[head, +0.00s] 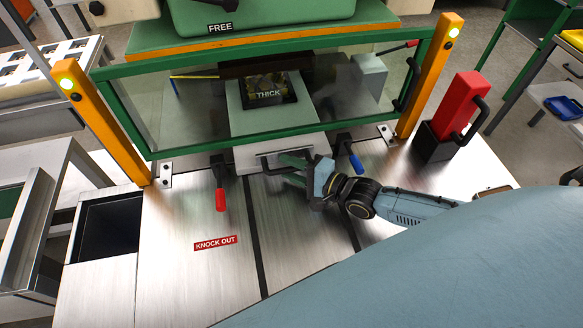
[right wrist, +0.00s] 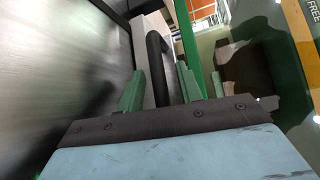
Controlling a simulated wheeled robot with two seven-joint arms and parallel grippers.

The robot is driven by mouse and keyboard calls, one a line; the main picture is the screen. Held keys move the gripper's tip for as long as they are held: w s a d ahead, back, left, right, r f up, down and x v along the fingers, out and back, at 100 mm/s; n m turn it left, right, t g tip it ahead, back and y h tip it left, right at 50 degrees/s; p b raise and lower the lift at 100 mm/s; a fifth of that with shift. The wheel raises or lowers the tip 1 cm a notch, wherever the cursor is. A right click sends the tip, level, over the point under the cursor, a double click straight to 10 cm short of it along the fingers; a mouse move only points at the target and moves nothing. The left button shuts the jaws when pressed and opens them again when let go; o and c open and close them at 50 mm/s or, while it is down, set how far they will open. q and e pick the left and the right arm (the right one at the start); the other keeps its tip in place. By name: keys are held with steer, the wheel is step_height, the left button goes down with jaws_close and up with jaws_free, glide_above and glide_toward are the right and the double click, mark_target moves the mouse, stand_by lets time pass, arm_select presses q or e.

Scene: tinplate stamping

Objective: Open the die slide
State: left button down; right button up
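The die slide (head: 243,122) is a pale grey plate under the press, with its front end showing below the guard. My right gripper (head: 284,168) is at this handle. In the right wrist view its two green fingers (right wrist: 158,90) stand apart, one on each side of the bar, with a narrow gap visible on the right side. My left gripper is not in view.
A green-framed clear guard (head: 200,110) spans two yellow posts (head: 105,130) above the slide. A red-handled lever (head: 220,198) and a blue-handled lever (head: 354,160) flank the slide. A red block with a handle (head: 460,105) stands right. The bench before the slide is mostly clear; a square opening (head: 108,225) lies left.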

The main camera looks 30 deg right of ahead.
jaws_close()
steer(key=shift+s, duration=0.15)
